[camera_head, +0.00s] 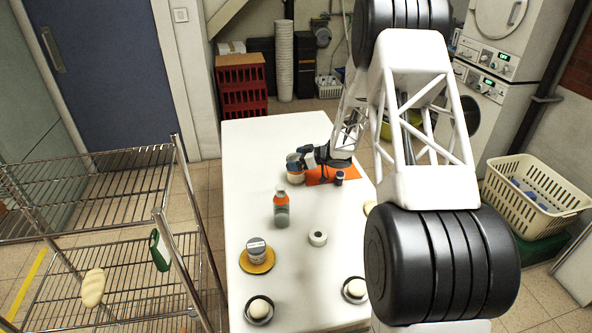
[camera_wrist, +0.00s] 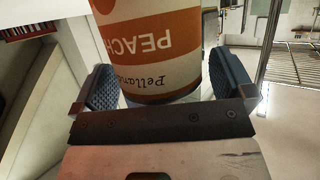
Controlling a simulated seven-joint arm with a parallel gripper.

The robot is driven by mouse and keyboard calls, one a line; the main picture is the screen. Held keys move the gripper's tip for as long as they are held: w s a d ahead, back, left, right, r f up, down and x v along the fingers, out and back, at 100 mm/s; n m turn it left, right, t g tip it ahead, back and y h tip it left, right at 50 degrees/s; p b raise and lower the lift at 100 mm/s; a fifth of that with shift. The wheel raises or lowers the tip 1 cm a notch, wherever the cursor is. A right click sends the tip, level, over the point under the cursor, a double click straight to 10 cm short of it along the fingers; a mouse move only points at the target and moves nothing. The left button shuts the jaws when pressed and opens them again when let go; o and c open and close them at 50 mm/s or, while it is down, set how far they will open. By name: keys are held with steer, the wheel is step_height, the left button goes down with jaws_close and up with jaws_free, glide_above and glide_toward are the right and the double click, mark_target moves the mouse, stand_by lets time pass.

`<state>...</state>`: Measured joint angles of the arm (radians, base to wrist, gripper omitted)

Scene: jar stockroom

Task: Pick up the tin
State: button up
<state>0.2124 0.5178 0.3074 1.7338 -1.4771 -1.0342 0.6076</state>
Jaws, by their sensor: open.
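The tin (camera_wrist: 160,50) has an orange and white label reading "PEACH" and fills the upper middle of the wrist view. In the head view the tin (camera_head: 294,172) stands on the white table, partly covered by my gripper (camera_head: 303,160). In the wrist view my gripper's two dark ribbed fingers (camera_wrist: 166,88) are spread, one on each side of the tin. A gap shows at the right finger; I cannot tell whether the left finger touches.
On the white table (camera_head: 235,180), an orange mat (camera_head: 318,181) and small dark jar (camera_head: 339,178) lie right of the tin. The left table edge is clear.

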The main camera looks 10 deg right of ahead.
steer(key=shift+w+a+f, duration=0.1)
steer(key=shift+a, duration=0.1)
steer(key=shift+c, duration=0.5)
steer(key=c, duration=1)
steer(key=shift+c, duration=0.2)
steer(key=shift+r, duration=1.9)
steer(key=s+r, duration=0.1)
steer(key=s, duration=1.5)
steer(key=shift+a, duration=0.3)
steer(key=shift+r, duration=0.1)
